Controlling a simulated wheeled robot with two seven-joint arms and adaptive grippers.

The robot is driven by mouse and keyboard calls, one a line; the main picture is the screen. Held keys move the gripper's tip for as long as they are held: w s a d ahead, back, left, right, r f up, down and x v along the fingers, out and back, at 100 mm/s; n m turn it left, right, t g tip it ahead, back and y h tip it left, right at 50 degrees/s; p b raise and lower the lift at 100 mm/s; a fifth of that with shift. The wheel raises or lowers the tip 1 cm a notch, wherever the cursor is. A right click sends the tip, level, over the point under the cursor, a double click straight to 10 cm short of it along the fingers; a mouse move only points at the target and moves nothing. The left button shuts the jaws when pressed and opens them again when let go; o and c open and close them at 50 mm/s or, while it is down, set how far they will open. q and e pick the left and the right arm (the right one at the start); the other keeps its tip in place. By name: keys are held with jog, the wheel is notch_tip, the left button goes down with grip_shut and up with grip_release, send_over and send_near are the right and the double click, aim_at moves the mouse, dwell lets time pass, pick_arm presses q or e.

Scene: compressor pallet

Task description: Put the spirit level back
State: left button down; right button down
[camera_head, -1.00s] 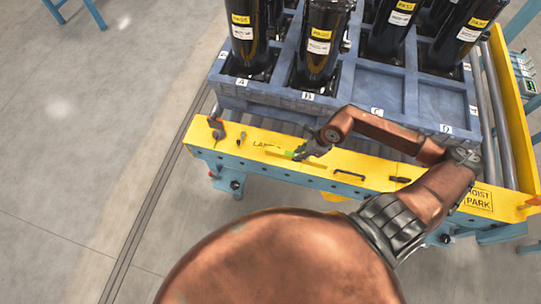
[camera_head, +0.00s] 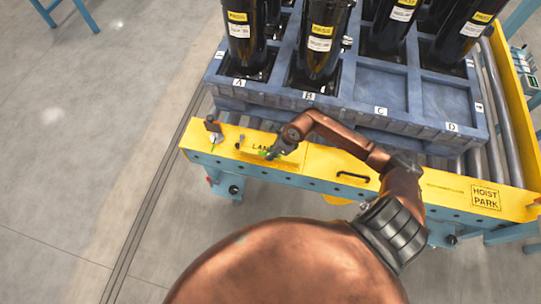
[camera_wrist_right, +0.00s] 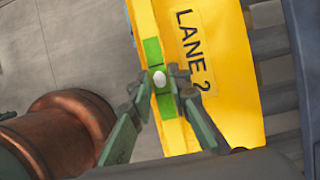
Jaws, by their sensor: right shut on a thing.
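The spirit level is a small green bar with a white vial; it shows in the wrist view (camera_wrist_right: 152,50) beside the printed LANE 2. My right gripper (camera_wrist_right: 160,88) is shut on it, one finger on each side near the vial. In the head view the right gripper (camera_head: 270,153) is at the yellow rail (camera_head: 225,150), and only a bit of the green level (camera_head: 262,154) shows. I cannot tell whether the level touches the rail. My left gripper is not in view.
A blue pallet (camera_head: 290,98) with several black compressors (camera_head: 322,45) stands behind the rail. Compartments C and D look empty. A small upright fitting (camera_head: 213,128) stands at the rail's left end. A black handle (camera_head: 353,177) lies right of the gripper.

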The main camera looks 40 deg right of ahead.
notch_tip(320, 180, down, 2)
jog(key=shift+f, duration=0.1)
jog(key=c, duration=1.8)
grip_release()
jog(key=shift+s, duration=0.1)
jog(key=p+v, duration=0.2)
jog(key=v, duration=1)
jog(key=shift+p, duration=0.4)
